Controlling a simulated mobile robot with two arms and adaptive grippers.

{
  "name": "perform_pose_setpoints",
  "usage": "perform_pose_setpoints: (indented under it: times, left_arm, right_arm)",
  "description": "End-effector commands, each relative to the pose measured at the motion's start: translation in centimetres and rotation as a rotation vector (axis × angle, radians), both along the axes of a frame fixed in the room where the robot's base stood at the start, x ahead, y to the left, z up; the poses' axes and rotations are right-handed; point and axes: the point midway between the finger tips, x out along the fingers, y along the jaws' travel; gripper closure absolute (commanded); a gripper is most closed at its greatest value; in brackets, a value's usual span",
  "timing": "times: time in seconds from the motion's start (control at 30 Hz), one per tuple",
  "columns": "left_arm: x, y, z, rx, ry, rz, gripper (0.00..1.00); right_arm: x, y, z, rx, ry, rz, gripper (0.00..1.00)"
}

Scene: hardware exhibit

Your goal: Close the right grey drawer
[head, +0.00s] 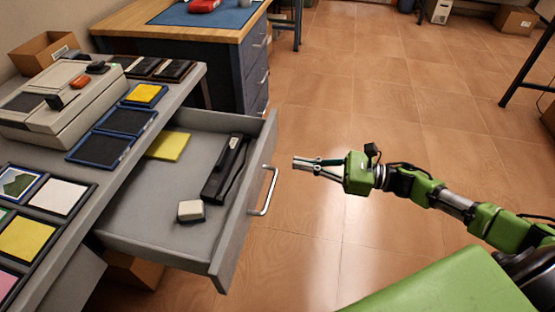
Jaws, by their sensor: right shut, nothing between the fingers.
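The grey drawer (240,204) stands pulled out from under the grey desk (188,88). Its metal handle (271,191) is on the front panel, facing right. Inside lie a yellow note pad (168,146), a black stapler-like tool (224,170) and a small white-topped block (190,211). My right gripper (296,163) is shut and empty. It appears just right of the handle in the picture, pointing left toward the drawer front, with a visible gap between. My left gripper is not in view.
A grey machine (58,110), blue-framed trays (100,149) and colored tiles (28,238) sit on the desk. A blue cabinet with a wooden top (180,33) stands behind. A cardboard box (134,269) is under the drawer. The tiled floor (375,100) to the right is mostly clear.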

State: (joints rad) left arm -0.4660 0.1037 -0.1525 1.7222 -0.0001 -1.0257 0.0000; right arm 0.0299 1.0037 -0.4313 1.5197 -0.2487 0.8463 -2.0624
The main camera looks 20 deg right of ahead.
Motion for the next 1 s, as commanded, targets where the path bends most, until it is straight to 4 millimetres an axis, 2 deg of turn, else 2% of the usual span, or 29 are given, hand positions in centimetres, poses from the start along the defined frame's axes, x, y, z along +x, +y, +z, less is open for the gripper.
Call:
perform_pose_setpoints:
  times: [0.03, 0.2, 0.37, 1.0]
  left_arm:
    - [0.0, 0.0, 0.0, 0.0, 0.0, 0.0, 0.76]
    - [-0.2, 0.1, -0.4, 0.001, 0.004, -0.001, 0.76]
    - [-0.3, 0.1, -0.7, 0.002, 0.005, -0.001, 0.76]
    - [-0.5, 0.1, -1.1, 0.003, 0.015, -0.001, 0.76]
  right_arm:
    - [0.7, 1.0, 0.2, 0.002, -0.005, 0.001, 1.0]
    - [2.4, 3.5, 0.2, 0.003, -0.003, 0.0, 1.0]
    - [3.4, 4.9, 0.1, 0.002, 0.0, -0.001, 1.0]
    - [4.1, 6.0, -0.1, 0.001, 0.0, -0.001, 1.0]
